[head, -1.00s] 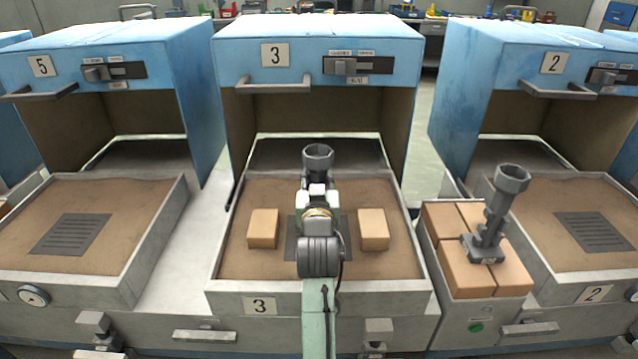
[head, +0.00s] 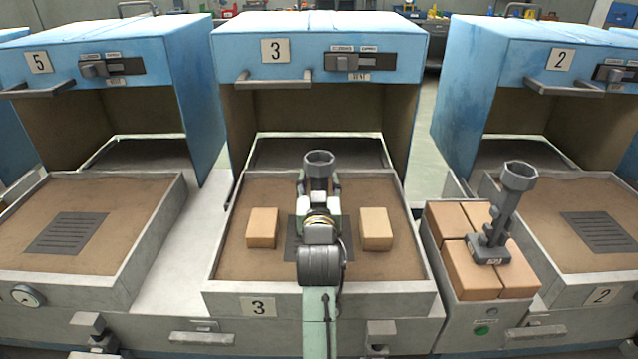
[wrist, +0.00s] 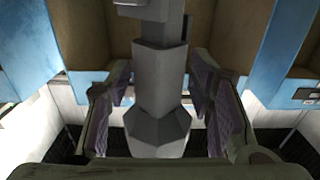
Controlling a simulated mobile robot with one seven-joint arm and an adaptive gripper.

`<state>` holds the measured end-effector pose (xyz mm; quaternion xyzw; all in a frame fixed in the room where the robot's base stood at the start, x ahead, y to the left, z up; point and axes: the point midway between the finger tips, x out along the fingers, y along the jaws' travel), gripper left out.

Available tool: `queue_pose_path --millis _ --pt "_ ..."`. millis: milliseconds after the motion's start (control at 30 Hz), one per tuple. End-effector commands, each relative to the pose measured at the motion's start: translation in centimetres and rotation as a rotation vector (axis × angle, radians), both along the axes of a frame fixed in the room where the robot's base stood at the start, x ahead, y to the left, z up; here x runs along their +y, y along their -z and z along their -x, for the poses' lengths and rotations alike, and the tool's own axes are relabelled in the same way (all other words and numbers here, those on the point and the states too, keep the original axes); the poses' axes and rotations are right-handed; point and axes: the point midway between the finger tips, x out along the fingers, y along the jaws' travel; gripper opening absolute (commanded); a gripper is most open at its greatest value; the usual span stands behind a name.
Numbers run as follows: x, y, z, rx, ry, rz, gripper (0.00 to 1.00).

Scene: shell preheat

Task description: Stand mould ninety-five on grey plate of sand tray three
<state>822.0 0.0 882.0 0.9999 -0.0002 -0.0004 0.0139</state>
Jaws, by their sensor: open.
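A grey mould (head: 319,161) with a cup-shaped top stands upright over the middle of sand tray three (head: 222,297). My gripper (head: 319,190) is in front of it and hides its lower part, so I cannot see whether its foot rests on the grey plate (head: 292,240). In the wrist view the mould (wrist: 160,85) is between my two fingers (wrist: 160,100), which are spread with gaps on both sides. No number on this mould is readable. A second grey mould (head: 499,215) stands, leaning a little in the picture, on bricks at the right.
Two tan bricks (head: 262,228) (head: 376,229) lie in the sand left and right of the plate. The blue oven three (head: 300,45) is open behind the tray. A box of bricks (head: 480,318) stands close on the right. Neighbouring trays five (head: 140,250) and two (head: 590,293) flank it.

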Motion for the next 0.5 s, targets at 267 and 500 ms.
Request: queue_pose_path --millis 267,500 --pt "0.0 -0.2 0.8 -0.001 0.000 0.000 0.48" --pt "0.0 0.0 5.8 -0.001 0.000 -0.001 0.48"
